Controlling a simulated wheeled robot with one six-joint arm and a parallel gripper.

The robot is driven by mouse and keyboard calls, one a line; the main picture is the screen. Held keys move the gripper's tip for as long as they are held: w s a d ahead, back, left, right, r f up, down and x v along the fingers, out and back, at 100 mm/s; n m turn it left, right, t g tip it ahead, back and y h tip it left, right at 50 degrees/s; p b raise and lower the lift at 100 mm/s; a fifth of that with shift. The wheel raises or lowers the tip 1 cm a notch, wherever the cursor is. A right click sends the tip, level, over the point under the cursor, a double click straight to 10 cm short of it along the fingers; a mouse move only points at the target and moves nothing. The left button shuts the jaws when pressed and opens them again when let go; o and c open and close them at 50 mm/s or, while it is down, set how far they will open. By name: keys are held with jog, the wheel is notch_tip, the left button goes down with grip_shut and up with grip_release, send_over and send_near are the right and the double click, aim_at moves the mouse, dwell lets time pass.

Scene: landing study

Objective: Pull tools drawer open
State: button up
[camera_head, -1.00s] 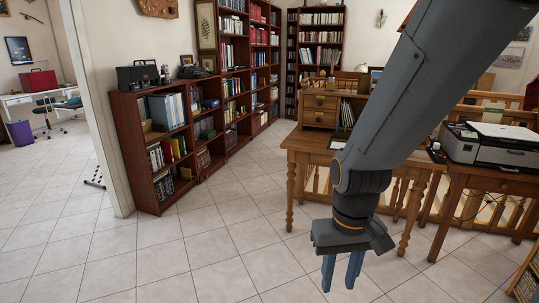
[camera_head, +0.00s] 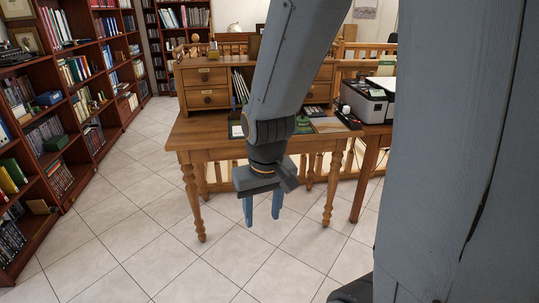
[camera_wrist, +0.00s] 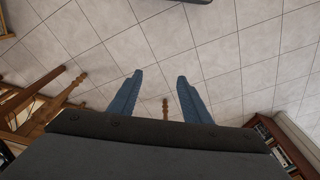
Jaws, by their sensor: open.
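A wooden desk (camera_head: 208,139) stands ahead with a hutch of small drawers on top. An upper left drawer (camera_head: 206,76) and a lower left drawer (camera_head: 208,98) show dark knobs and look shut. Part of a right drawer (camera_head: 323,72) shows beside my arm. I cannot tell which one is the tools drawer. My gripper (camera_head: 262,212) hangs open and empty in front of the desk, pointing down. In the wrist view its two blue fingers (camera_wrist: 157,95) are apart over bare floor tiles. My arm hides the middle of the hutch.
A printer (camera_head: 368,102) sits on a side table to the right. Bookshelves (camera_head: 62,110) line the left wall. The tiled floor in front of the desk is clear. Papers and small items lie on the desk top.

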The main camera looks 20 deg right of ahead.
jog(key=w+d+f+m+t+h+b, duration=0.1)
jog(key=w+d+f+t+b, duration=0.4)
jog(key=w, duration=1.2)
jog(key=w+d+f+m+t+h+b, duration=0.2)
jog(key=w+d+f+t+b, duration=0.3)
jog(key=w, duration=1.2)
jog(key=w+d+f+m+t+h+b, duration=0.2)
jog(key=w+d+f+t+b, duration=0.3)
jog(key=w+d+f+b, duration=0.4)
jog(key=shift+w+d+f+m+t+b, duration=0.4)
jog(key=shift+w+d+m+b, duration=0.2)
jog(key=shift+w+d+b, duration=3.05)
jog(key=shift+p+x, duration=0.55)
jog(key=shift+x, duration=0.4)
jog(key=shift+a, duration=0.1)
grip_shut()
